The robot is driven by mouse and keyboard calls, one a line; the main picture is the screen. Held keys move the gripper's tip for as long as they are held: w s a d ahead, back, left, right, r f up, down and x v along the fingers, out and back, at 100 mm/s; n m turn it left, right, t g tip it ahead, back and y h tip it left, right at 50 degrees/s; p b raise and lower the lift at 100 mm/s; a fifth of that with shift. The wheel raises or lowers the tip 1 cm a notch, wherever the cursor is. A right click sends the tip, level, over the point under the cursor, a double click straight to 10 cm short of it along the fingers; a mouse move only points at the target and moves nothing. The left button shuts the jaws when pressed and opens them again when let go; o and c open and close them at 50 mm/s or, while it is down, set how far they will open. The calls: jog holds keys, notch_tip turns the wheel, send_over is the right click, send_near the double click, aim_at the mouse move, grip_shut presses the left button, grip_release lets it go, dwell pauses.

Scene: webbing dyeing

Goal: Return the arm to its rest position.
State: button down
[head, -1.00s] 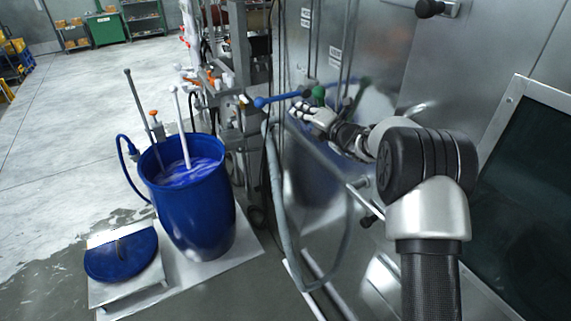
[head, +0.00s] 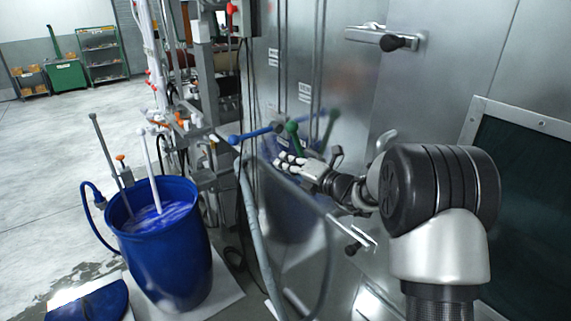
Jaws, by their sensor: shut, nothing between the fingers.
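My gripper (head: 283,161) is at the end of my arm, which reaches across the picture from the lower right. The fingers are together with nothing between them. They point left, close in the picture to a green valve handle (head: 293,133) and a blue valve handle (head: 254,135) in front of the metal cabinet. I cannot tell whether the fingers touch either handle.
A blue drum (head: 172,248) of bluish liquid with rods in it stands at lower left. A blue lid (head: 88,304) lies beside it. A grey hose (head: 254,230) hangs below the valves. The metal cabinet (head: 440,75) blocks the right; open floor (head: 50,170) lies left.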

jog(key=s+a+f+n+g+h+b, duration=0.1)
jog(key=s+a+n+g+b, duration=0.25)
jog(key=s+n, duration=0.8)
jog(key=s+a+f+n+g+b, duration=0.1)
jog(key=s+a+n+g+b, duration=0.3)
jog(key=s+n, duration=0.75)
jog(key=s+d+f+n+h+b, duration=0.3)
jog(key=s+d+f+n+h, duration=0.2)
jog(key=s+d+n, duration=0.3)
jog(key=s+d+f+n+h+b, duration=0.3)
jog(key=s+d+f+n+h, duration=0.2)
jog(key=s+d, duration=0.5)
jog(key=s+f+n+g, duration=0.1)
jog(key=s+f+n, duration=0.1)
jog(key=s, duration=0.4)
jog(key=shift+s+n, duration=0.15)
jog(key=shift+n, duration=0.75)
jog(key=shift+d+f, duration=0.1)
jog(key=shift+d, duration=0.1)
